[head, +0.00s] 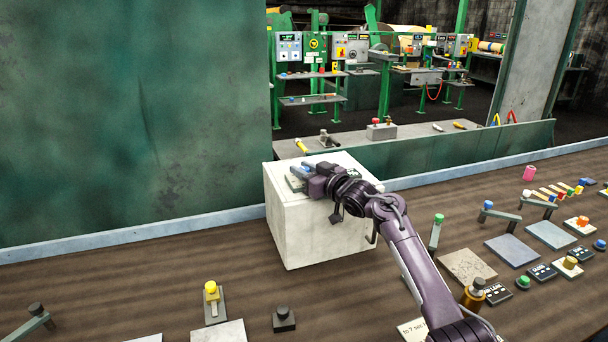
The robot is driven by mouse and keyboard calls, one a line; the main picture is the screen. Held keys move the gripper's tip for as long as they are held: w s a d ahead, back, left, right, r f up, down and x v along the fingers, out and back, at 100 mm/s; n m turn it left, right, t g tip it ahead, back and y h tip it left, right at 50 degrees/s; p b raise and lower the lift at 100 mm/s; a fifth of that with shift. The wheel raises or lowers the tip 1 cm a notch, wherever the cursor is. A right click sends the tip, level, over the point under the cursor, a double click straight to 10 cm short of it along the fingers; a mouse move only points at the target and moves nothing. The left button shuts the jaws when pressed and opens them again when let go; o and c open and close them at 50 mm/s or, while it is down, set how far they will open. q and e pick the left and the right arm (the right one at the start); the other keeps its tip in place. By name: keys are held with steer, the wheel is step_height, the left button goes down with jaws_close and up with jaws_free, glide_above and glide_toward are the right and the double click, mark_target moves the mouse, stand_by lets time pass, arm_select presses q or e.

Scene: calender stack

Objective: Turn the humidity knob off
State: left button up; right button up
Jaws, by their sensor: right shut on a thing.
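My right arm reaches in from the lower right, and my right gripper (306,175) is over the top of a white box (318,230). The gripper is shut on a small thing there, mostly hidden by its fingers. My left gripper is not in view.
The brown bench holds a yellow-topped lever (211,292), a black knob (284,319), and several switches, plates and coloured knobs at right. A green wall (130,110) stands behind at left. Bare bench lies left of the box.

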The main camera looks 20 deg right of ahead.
steer(key=shift+y, duration=0.3)
steer(key=o, duration=1)
steer(key=shift+c, duration=0.2)
steer(key=shift+s+d+f, duration=0.15)
steer(key=shift+s+d, duration=0.15)
steer(key=shift+s, duration=0.15)
steer(key=b+v, duration=0.1)
steer(key=v, duration=0.4)
steer(key=shift+s+d+b, duration=0.2)
steer(key=shift+s+b, duration=0.1)
steer(key=shift+b, duration=0.05)
steer(key=shift+s+d+r, duration=0.2)
steer(key=shift+s, duration=0.25)
